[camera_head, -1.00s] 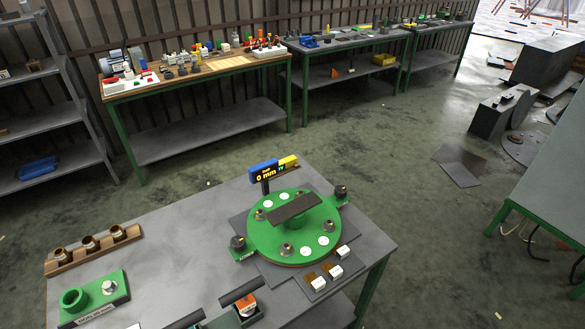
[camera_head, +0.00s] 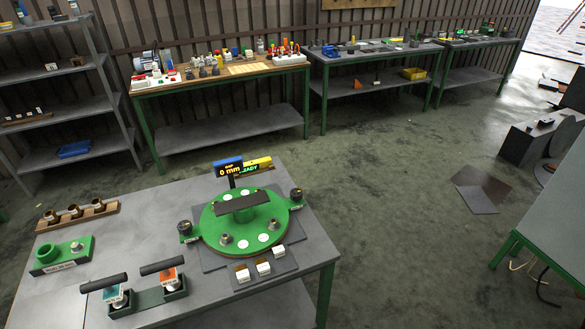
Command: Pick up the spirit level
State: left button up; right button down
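I cannot make out a spirit level for certain. A dark flat bar (camera_head: 243,207) sits over the middle of a round green flanged disc (camera_head: 214,227) on the near table. A small yellow block (camera_head: 258,163) stands behind the disc, beside a blue display (camera_head: 227,165) reading "0 mm". Two small devices with dark bar handles, one teal-faced (camera_head: 114,294) and one orange-faced (camera_head: 168,277), stand in a dark green holder (camera_head: 147,297) at the table's front. Neither of my grippers shows in this view.
The near grey table (camera_head: 140,215) also holds a wooden rack with brass sleeves (camera_head: 76,216), a green block with a ring (camera_head: 62,255) and several white-topped blocks (camera_head: 263,267). Cluttered workbenches (camera_head: 225,72) line the back wall, with shelving (camera_head: 65,105) at left. Open floor (camera_head: 370,180) lies between.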

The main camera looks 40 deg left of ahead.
aim_at(264, 162)
jog(key=i+l+u, duration=0.1)
jog(key=i, duration=0.45)
jog(key=i+l+u, duration=0.1)
jog(key=i, duration=0.4)
jog(key=i+l+u, duration=0.1)
jog(key=i+l, duration=0.25)
jog(key=i, duration=0.2)
jog(key=i+l+u, duration=0.1)
jog(key=i+l, duration=0.15)
jog(key=i, duration=0.25)
jog(key=i+j+u, duration=0.15)
jog(key=i+u, duration=0.7)
jog(key=i, duration=0.15)
jog(key=i+l+u, duration=0.3)
jog(key=i+u, duration=0.15)
jog(key=i+l+u, duration=0.4)
jog(key=i, duration=0.15)
